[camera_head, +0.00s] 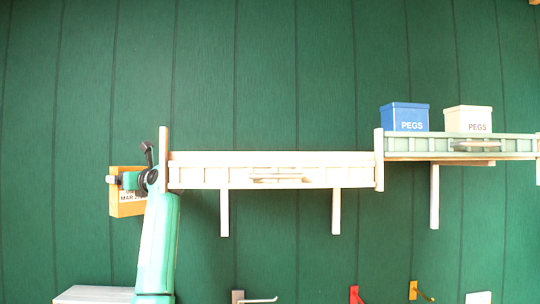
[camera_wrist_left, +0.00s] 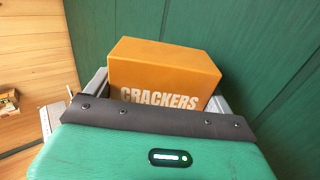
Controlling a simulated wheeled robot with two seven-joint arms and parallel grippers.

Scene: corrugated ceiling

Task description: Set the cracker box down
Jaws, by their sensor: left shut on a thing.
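The cracker box (camera_head: 128,209) is orange, with white lettering partly hidden in the head view. It is held in the air in front of the green wall, just left of the white shelf. My left gripper (camera_head: 127,181) is shut on it, with the arm coming up from below. In the left wrist view the box (camera_wrist_left: 165,65) reads CRACKERS and sits between the two grey fingers. Its lower part is hidden behind my gripper body. My right gripper is in neither view.
A white railed shelf (camera_head: 205,174) is right of the box, its upright post (camera_head: 163,140) nearest. A pale green shelf (camera_head: 510,146) further right bears a blue PEGS box (camera_head: 404,117) and a cream PEGS box (camera_head: 468,119). Wall hooks (camera_head: 258,300) and a pale surface (camera_head: 90,295) are below.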

